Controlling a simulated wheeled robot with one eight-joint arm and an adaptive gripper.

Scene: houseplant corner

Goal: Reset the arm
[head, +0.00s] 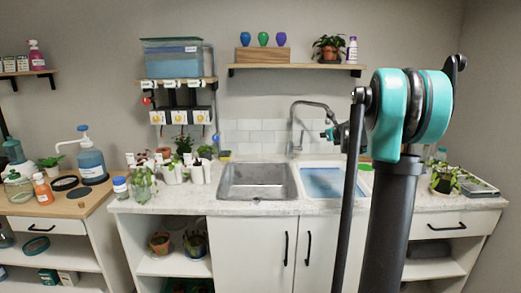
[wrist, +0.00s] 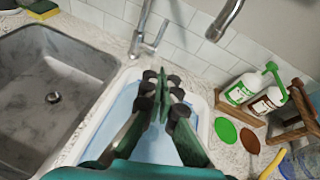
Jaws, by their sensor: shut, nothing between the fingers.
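My gripper (wrist: 164,96) is shut and empty in the wrist view. Its fingertips are together above the basin filled with pale blue water. In the head view my arm rises in front of the right part of the counter, and its teal joint hides part of the wall. A small dark and teal end of my gripper (head: 334,134) shows left of the arm, near the faucet, but its fingers are too small there to make out.
The water basin (head: 323,182) sits right of the empty metal sink (head: 257,180). The faucet (head: 296,126) stands behind them. A wall shelf (head: 298,67) hangs above.

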